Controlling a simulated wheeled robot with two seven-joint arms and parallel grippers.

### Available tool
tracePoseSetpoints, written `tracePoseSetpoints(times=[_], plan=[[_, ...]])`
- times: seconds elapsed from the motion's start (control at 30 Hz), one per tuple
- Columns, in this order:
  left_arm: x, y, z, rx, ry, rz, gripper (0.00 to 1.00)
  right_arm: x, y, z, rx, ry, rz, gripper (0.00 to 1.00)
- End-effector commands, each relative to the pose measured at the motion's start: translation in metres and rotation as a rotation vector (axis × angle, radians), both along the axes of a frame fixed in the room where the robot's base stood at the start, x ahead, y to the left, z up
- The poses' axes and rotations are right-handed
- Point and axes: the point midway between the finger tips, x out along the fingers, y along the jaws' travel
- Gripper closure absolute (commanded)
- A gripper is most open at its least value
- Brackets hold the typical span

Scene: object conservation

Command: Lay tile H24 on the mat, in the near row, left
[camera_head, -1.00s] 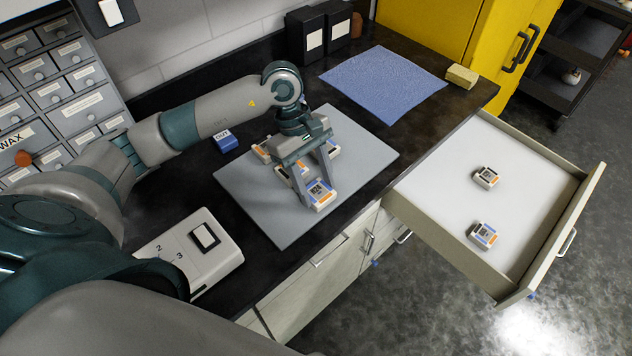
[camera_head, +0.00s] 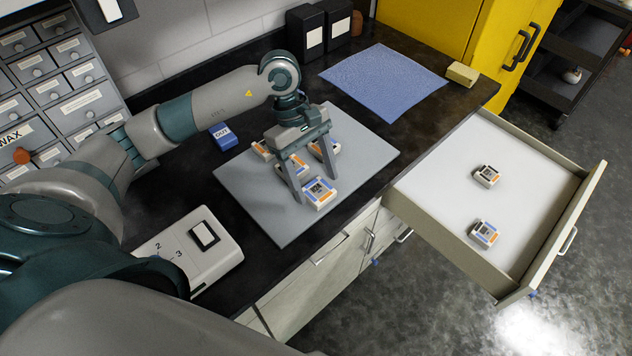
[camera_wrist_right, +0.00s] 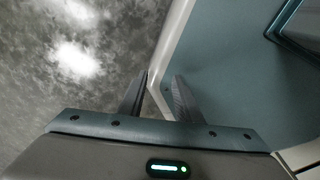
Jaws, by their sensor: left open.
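The grey mat (camera_head: 258,203) lies on the dark worktop and carries several small white tiles with orange and blue markings. One tile (camera_head: 319,193) lies near the mat's front edge. I cannot read any label, so I cannot tell which is H24. My left gripper (camera_head: 315,190) is open, its fingers apart just above and behind the front tile. My right gripper (camera_wrist_right: 160,82) is open and empty.
An open drawer (camera_head: 420,205) at the right holds two similar tiles, one at the back (camera_head: 487,176) and one in front (camera_head: 484,234). A blue cloth (camera_head: 385,82), a blue block (camera_head: 222,136) and a white device (camera_head: 215,262) stand around the mat. The mat's near left part is bare.

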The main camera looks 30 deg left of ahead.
Motion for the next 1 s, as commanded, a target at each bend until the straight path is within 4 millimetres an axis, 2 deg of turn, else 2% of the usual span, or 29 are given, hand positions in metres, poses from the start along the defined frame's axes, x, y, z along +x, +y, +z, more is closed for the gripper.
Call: tracePoseSetpoints(times=[0.23, 0.33, 0.6, 0.8, 1.0], plan=[[0.006, 0.016, 0.036, 0.0, -0.006, 0.0, 0.35, -0.001, -0.001, -0.021, -0.001, 0.001, 0.0, 0.69], [0.008, 0.022, 0.052, 0.001, -0.006, 0.001, 0.35, 0.027, 0.007, -0.021, 0.014, -0.061, 0.004, 0.69], [0.012, 0.034, 0.085, 0.0, -0.003, 0.0, 0.35, 0.069, 0.025, -0.019, 0.046, -0.16, 0.008, 0.69], [0.013, 0.038, 0.097, 0.0, -0.001, 0.001, 0.35, 0.082, 0.031, -0.016, 0.056, -0.192, 0.008, 0.69], [0.013, 0.039, 0.099, 0.0, 0.0, 0.001, 0.35, 0.085, 0.032, -0.015, 0.057, -0.198, 0.008, 0.69]])
